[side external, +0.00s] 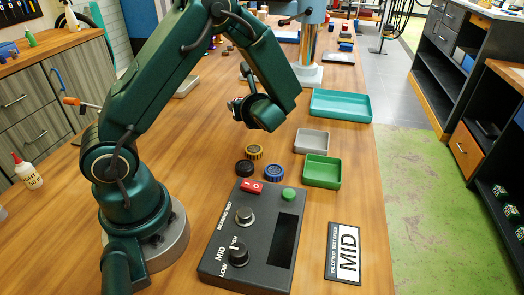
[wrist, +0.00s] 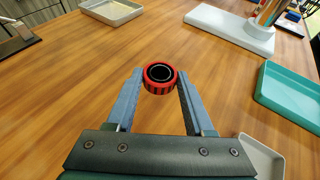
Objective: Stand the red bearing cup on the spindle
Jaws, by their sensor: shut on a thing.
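The red bearing cup (wrist: 158,83) is a short ribbed ring with a dark bore, its open end toward the camera in the wrist view. My gripper (wrist: 158,75) is shut on it, one finger on each side near the tips. In the side view my gripper (side external: 238,108) is mostly hidden behind my wrist, over the table beyond the loose cups, and I cannot make out the red cup there. The black test box (side external: 254,230) has two knobs, a red switch and a green button. I cannot pick out the spindle in either view.
Gold (side external: 254,152), blue (side external: 273,172) and black (side external: 244,168) cups stand behind the box. Green (side external: 322,172), grey (side external: 312,141) and teal (side external: 341,106) trays line the right edge. A MID sign (side external: 344,252) lies right of the box. The left-centre table is clear.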

